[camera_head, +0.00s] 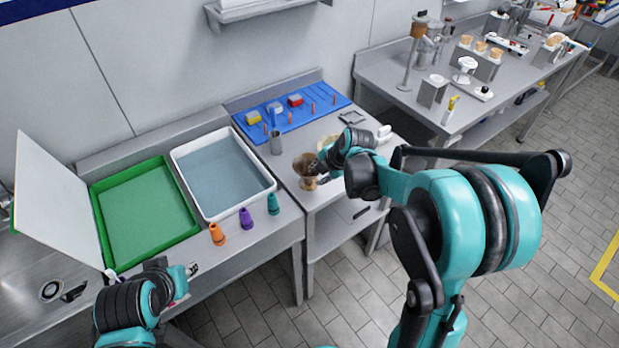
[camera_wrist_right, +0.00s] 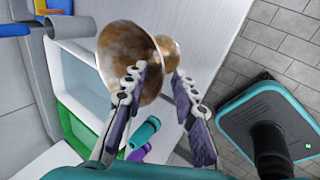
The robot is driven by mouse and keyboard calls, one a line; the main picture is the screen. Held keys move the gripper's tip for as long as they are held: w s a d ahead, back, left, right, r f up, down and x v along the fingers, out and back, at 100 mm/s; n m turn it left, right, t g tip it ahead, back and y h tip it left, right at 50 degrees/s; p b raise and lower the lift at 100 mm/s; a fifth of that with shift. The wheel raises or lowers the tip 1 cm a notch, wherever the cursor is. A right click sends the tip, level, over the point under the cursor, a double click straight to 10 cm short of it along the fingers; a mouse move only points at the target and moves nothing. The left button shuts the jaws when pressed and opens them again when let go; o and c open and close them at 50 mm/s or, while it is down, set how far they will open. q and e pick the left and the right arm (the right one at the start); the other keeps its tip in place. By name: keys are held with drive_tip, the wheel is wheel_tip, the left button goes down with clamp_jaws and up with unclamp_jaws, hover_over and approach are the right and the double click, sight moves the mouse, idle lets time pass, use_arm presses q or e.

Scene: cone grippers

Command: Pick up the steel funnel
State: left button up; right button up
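A brownish, mottled metal funnel (camera_head: 306,166) stands at the front of the middle worktop, wide at the top and narrow at the waist. In the right wrist view, the funnel (camera_wrist_right: 128,50) shows its wide bowl at left and a smaller flared end at right. My right gripper (camera_head: 322,170) is beside the funnel, on its right. In the wrist view its fingers (camera_wrist_right: 160,72) are spread, one on each side of the waist; the left finger overlaps the bowl. Whether they touch is unclear. My left gripper (camera_head: 190,272) is low at the left, away from the funnel, its fingers too small to read.
A grey metal cup (camera_head: 276,143) stands behind the funnel. A blue mat (camera_head: 320,113) with blocks and pegs lies at the back. A white tub (camera_head: 181,151), a green tray (camera_head: 112,240) and orange, purple and teal cones (camera_head: 273,204) are to the left.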

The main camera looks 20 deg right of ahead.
drive_tip(key=shift+x, duration=1.1)
drive_tip(key=shift+r, duration=0.1)
clamp_jaws()
drive_tip(key=shift+r, duration=0.15)
drive_tip(key=shift+r, duration=0.3)
drive_tip(key=r, duration=0.1)
drive_tip(key=r+p, duration=0.2)
drive_tip(key=r, duration=0.1)
drive_tip(key=shift+s+d, duration=0.25)
drive_tip(key=s+d+r+p, duration=0.3)
drive_tip(key=s+d+r, duration=0.3)
drive_tip(key=s+d, duration=0.1)
drive_tip(key=shift+s+d, duration=0.2)
drive_tip(key=shift+s, duration=0.4)
